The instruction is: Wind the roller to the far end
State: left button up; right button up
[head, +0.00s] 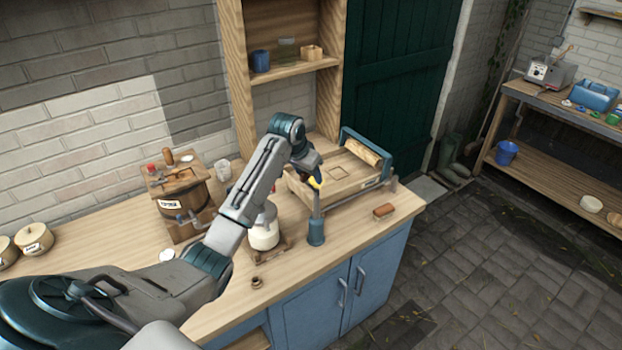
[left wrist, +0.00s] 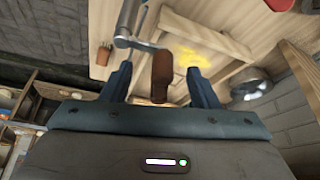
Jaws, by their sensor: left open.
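A wooden trough (head: 335,180) stands on the workbench, with a pale wooden roller (head: 362,152) in a blue frame at its right end. A grey metal crank arm (left wrist: 130,22) joins the handle. The handle is hidden in the head view.
A white container (head: 264,234) and a wooden churn (head: 183,205) stand left. A shelf (head: 290,72) rises behind.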

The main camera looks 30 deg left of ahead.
pick_arm(q)
jog(key=shift+r, duration=0.15)
notch_tip(320, 180, up, 2)
jog(key=shift+p, duration=0.8)
jog(key=shift+r, duration=2.4)
